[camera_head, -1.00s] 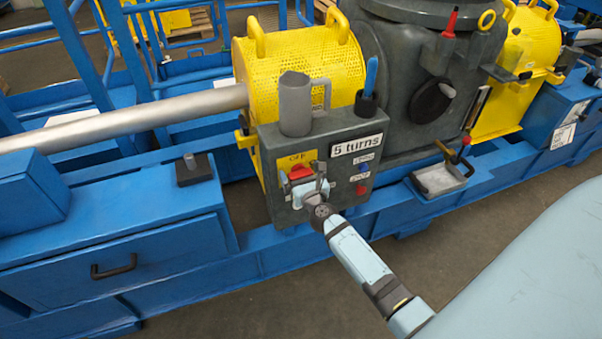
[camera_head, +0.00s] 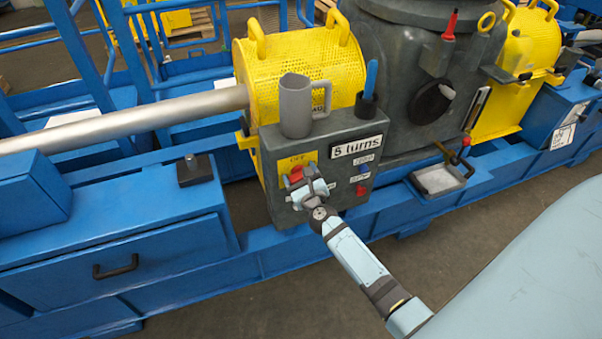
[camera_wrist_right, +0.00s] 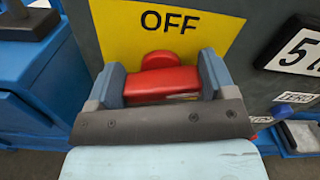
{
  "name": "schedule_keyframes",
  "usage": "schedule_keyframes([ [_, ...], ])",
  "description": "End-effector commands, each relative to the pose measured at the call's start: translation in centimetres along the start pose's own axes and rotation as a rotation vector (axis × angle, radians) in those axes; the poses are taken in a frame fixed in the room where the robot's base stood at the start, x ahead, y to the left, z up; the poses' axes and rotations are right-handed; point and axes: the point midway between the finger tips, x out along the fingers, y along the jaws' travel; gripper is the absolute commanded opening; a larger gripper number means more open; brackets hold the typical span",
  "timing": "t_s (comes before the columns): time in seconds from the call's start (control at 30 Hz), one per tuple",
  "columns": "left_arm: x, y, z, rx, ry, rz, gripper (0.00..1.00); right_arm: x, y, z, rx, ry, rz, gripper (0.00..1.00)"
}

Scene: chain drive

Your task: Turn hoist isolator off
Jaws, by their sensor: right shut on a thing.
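The hoist isolator is a red handle on a yellow plate marked OFF (camera_head: 290,160), on the front of a grey control box (camera_head: 348,196). My right gripper (camera_head: 298,182) is at the plate, shut on the red handle, which shows as a red bar between the two fingers in the right wrist view (camera_wrist_right: 162,84). A rounded red part of it stands out above the bar, below the word OFF. The head view shows only a little of the handle past my fingers. My left gripper is not in view.
A grey jug (camera_head: 296,106) and a blue-handled tool in a black holder (camera_head: 366,104) stand on the box. A sign reading "5 turns" (camera_head: 356,146), small labels and a red button (camera_head: 361,190) sit right of my gripper. A small tray (camera_head: 438,180) lies farther right.

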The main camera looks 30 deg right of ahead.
Motion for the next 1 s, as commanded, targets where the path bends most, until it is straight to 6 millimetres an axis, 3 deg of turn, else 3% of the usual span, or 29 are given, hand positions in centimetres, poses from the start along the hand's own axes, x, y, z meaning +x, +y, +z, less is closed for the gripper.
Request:
schedule_keyframes([
  [1.0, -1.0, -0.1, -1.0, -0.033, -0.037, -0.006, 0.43, 0.0, 0.7, -0.2, -0.955, 0.001, 0.001, 0.53],
])
